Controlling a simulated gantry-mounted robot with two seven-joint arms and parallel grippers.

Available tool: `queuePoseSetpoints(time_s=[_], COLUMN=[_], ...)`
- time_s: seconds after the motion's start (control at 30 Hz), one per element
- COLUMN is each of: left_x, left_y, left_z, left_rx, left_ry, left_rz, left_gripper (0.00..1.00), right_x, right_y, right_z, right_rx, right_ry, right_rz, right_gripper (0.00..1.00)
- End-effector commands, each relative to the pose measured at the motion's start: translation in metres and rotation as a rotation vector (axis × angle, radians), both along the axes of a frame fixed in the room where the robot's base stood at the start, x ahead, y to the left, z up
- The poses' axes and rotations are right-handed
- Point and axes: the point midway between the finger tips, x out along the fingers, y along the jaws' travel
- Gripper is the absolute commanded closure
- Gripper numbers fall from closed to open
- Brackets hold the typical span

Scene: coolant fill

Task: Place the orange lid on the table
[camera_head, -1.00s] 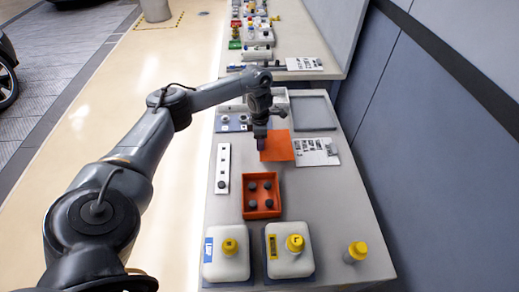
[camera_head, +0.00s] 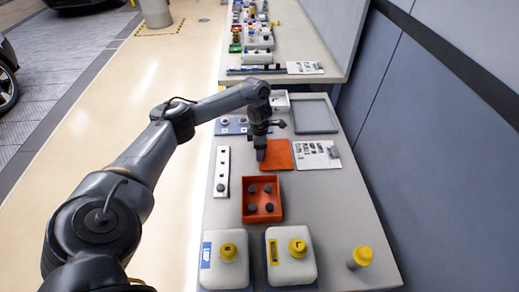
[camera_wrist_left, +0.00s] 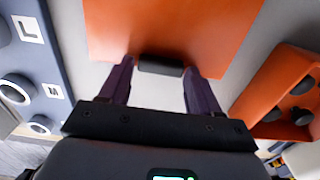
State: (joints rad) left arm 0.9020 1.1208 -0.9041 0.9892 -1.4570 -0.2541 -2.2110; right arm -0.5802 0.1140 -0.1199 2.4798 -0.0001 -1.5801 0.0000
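The orange lid (camera_head: 279,154) is a flat square plate, lying level at or just above the table (camera_head: 235,170), beyond the open orange box (camera_head: 262,207). In the left wrist view the lid (camera_wrist_left: 170,28) fills the top middle, with a dark handle (camera_wrist_left: 160,67) near its lower edge. My left gripper (camera_head: 261,155) is at the lid's left side, pointing down. Whether the lid touches the table is hard to tell. My right gripper is not in view.
The orange box holds several dark knobs. White jugs with yellow caps (camera_head: 228,262) (camera_head: 292,262) stand in front. A white labelled strip (camera_head: 221,172) lies left of the lid, a printed sheet (camera_head: 318,155) right, and a grey tray (camera_head: 315,115) behind.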

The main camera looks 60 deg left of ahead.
Motion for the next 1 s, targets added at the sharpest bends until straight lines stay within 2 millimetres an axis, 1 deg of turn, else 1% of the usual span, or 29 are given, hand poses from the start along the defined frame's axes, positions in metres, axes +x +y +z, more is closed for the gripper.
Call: queuePoseSetpoints(time_s=[0.03, 0.07, 0.1, 0.37, 0.47, 0.57, 0.67, 0.8, 1.0], left_x=[0.000, 0.000, 0.000, 0.000, 0.000, 0.001, 0.001, 0.001, 0.001], left_y=[0.000, 0.000, 0.000, 0.000, 0.000, 0.000, 0.001, 0.001, 0.000], left_z=[0.000, 0.000, 0.000, 0.001, 0.006, 0.018, 0.034, 0.062, 0.096], left_rx=[0.000, 0.000, 0.000, 0.000, 0.000, 0.001, 0.002, 0.002, 0.001], left_ry=[0.000, 0.000, 0.000, 0.000, -0.001, -0.003, -0.003, -0.003, -0.004], left_rz=[0.000, 0.000, 0.000, 0.000, 0.000, -0.001, 0.000, -0.001, -0.001], left_gripper=[0.29, 0.25, 0.22, 0.22, 0.22, 0.22, 0.22, 0.22, 0.22], right_x=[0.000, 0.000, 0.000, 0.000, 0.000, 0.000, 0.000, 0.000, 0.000], right_y=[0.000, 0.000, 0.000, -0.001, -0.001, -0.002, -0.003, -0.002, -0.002], right_z=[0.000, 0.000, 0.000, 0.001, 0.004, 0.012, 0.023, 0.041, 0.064], right_rx=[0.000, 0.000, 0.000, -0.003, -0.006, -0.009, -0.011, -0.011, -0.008], right_ry=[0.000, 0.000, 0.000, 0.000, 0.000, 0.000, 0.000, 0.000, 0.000], right_rz=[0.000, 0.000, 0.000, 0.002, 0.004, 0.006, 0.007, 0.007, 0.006], right_gripper=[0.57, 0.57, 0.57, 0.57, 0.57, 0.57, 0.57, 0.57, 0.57])
